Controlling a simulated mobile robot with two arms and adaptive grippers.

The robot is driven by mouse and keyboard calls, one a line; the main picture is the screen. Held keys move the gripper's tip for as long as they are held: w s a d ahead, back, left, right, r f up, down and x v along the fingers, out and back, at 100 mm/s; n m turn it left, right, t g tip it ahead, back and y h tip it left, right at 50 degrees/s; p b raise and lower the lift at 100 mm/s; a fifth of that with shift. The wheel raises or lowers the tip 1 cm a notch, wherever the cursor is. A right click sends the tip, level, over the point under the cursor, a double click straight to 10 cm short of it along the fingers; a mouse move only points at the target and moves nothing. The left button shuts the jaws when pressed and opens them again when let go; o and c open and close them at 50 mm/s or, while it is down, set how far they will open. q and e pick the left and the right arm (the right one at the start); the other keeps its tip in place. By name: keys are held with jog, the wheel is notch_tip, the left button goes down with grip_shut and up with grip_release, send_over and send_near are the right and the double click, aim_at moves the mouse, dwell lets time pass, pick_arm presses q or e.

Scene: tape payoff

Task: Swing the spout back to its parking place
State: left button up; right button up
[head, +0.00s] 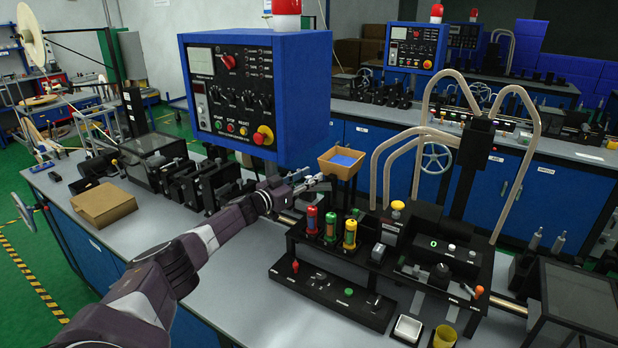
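My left arm comes in from the lower left and reaches across the bench. Its gripper (312,183) is at the back of the black machine (385,262), just below a tan box with a blue inside (341,162). The fingers are small and partly lost among dark parts, so I cannot tell whether they are open or touching anything. Several beige curved tubes (421,130) arch around a black post (468,165) to the right of the gripper, apart from it. No part stands out clearly as the spout. My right gripper is not in view.
A blue control box (258,95) hangs over the bench behind my arm. Red, green and yellow cylinders (330,226) stand on the machine's front left. A cardboard box (103,204) lies at the left.

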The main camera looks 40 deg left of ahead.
pick_arm(q)
jog(key=shift+s+f, duration=0.1)
jog(key=shift+s, duration=0.5)
jog(key=s, duration=1)
jog(key=shift+s+a, duration=0.3)
jog(key=shift+s, duration=0.1)
